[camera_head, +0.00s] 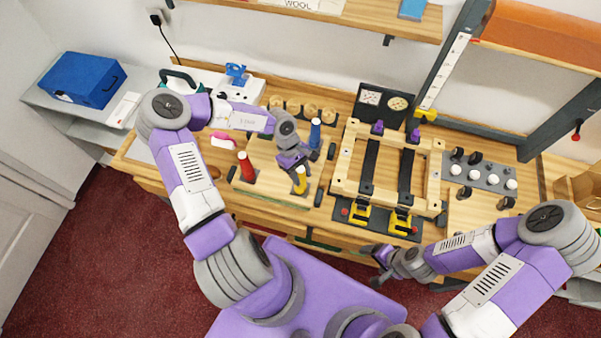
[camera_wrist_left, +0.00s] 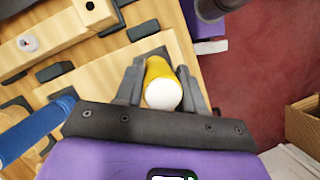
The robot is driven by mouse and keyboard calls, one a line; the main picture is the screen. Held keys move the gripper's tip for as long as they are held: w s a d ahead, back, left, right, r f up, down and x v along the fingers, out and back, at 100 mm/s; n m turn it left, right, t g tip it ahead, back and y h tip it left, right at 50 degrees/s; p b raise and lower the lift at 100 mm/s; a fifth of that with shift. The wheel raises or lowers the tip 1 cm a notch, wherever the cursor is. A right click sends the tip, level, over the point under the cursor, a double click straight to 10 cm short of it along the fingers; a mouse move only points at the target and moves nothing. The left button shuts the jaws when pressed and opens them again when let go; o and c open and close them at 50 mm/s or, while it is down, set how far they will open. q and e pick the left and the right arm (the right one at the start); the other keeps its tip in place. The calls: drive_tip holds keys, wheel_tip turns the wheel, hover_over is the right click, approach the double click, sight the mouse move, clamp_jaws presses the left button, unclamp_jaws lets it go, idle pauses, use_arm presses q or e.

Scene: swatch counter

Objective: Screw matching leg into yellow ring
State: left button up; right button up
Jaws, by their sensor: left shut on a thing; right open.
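A yellow leg (camera_head: 300,184) stands upright in the wooden leg rack (camera_head: 275,190) at the front left of the counter. My left gripper (camera_head: 297,170) is shut on it from above. In the left wrist view the yellow leg (camera_wrist_left: 160,75) with its white end (camera_wrist_left: 164,94) sits between the fingers of my left gripper (camera_wrist_left: 160,80). A red leg (camera_head: 247,168) and a blue leg (camera_head: 315,133) stand in the rack nearby. The wooden frame (camera_head: 437,165) lies to the right; I cannot make out a yellow ring on it. My right gripper (camera_head: 377,266) is open and empty before the counter.
Black straps and yellow clamps (camera_head: 400,222) hold the frame. A grey panel with white knobs (camera_head: 483,178) lies right of it. Two gauges (camera_head: 384,102) stand behind it. A green-handled iron (camera_head: 180,80) and a pink item (camera_head: 222,139) are at the left.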

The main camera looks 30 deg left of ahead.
use_arm(q)
drive_tip(key=m+g, duration=0.1)
drive_tip(key=m, duration=0.1)
drive_tip(key=m+y, duration=0.1)
drive_tip(key=m, duration=0.2)
drive_tip(key=shift+g, duration=0.4)
drive_tip(key=m+y, duration=0.1)
drive_tip(key=m, duration=0.2)
drive_tip(key=shift+m+g, duration=0.3)
drive_tip(key=shift+g, duration=0.1)
drive_tip(key=o, duration=0.8)
drive_tip(key=shift+o, duration=0.2)
